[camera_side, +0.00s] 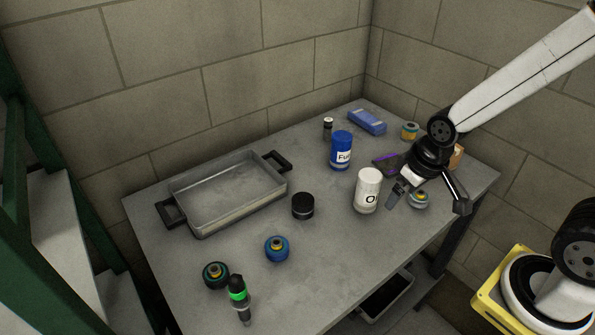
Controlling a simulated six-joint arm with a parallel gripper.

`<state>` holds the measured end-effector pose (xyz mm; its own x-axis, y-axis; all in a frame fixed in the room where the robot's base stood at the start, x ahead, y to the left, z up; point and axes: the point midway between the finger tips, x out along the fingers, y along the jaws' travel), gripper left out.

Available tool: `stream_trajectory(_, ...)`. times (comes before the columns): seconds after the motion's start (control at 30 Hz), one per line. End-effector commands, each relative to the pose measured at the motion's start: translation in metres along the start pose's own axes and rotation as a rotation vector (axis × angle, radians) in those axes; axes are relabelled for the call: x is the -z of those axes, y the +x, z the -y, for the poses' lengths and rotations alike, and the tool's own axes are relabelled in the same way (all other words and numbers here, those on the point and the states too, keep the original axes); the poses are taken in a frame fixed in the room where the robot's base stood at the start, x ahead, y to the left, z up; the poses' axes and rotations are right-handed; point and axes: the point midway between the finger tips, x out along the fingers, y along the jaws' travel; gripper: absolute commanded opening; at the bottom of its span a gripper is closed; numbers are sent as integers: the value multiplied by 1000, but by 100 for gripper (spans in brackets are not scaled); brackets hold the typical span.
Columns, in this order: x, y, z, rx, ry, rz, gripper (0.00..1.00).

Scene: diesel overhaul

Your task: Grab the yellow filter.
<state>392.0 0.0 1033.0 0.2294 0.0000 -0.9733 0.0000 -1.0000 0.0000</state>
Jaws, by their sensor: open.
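A small yellowish round part (409,131) with a dark green band stands at the back right of the table; it is the most yellow part I see, but I cannot tell for sure that it is the filter. My gripper (427,203) is open over the right side of the table, in front of that part and apart from it. A small grey-blue round part with a yellowish centre (418,199) shows between its fingers, partly hidden; I cannot tell whether they touch it.
A white can (368,190) stands just left of my gripper, with a blue can (341,151) behind it. A purple-and-dark item (386,164) and an orange-brown box (457,157) are close by. A grey tray (200,231) stands left.

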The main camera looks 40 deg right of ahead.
Motion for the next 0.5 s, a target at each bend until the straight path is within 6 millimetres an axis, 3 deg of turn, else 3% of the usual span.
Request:
stream_trajectory(0.27, 3, 1, -2, -5, -15, 5, 100)
stream_trajectory(0.5, 22, 11, -17, -52, -153, 56, 100)
